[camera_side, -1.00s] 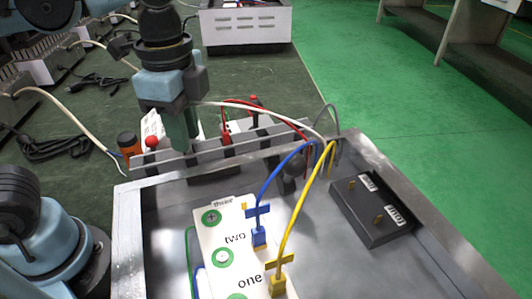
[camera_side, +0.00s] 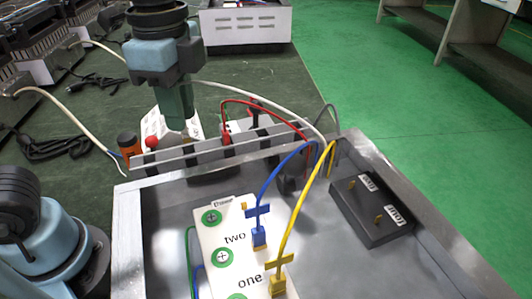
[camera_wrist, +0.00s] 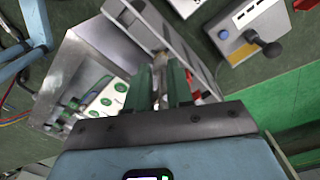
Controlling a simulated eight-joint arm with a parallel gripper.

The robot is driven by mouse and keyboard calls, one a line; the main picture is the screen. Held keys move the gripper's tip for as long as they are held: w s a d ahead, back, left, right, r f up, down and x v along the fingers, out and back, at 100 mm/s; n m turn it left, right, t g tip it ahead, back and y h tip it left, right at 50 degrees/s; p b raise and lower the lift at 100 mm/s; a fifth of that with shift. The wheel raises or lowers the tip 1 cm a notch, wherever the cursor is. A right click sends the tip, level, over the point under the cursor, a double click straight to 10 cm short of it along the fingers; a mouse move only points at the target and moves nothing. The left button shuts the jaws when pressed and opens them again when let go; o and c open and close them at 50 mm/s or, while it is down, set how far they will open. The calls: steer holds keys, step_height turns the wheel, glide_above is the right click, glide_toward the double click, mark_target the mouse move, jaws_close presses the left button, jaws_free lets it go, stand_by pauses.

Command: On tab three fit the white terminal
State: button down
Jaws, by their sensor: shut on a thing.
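My gripper (camera_side: 181,124) hangs above the rail at the back of the metal tray, left of the terminal board (camera_side: 207,235). Its green fingers are shut on the white terminal, which they mostly hide. A small pale tip (camera_wrist: 159,58) shows between the fingertips in the wrist view. The white cable (camera_side: 258,95) runs from the gripper right to the tray's back. The brass tab three (camera_side: 243,206) is bare at the board's far end. The blue terminal (camera_side: 258,225) is on tab two and the yellow terminal (camera_side: 278,275) on tab one.
The slotted rail (camera_side: 205,150) along the tray's back has a red lead (camera_side: 226,137) in it. A black block (camera_side: 370,212) with two brass posts stands at the tray's right. Blue and yellow cables arch over the board's right side. The tray wall (camera_side: 125,240) borders the left.

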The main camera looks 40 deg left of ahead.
steer(key=shift+s+d+r+n, duration=1.1)
steer(key=shift+s+d+r, duration=2.4)
steer(key=shift+s+d, duration=0.6)
steer(key=w+d+f+n, duration=0.3)
steer(key=w+d+n, duration=0.2)
steer(key=n, duration=1)
steer(key=shift+w, duration=0.75)
steer(key=shift+f, duration=2.85)
steer(key=shift+f+m, duration=0.3)
steer(key=shift+f, duration=1.05)
steer(key=c, duration=0.9)
jaws_free()
steer(key=shift+c, duration=0.2)
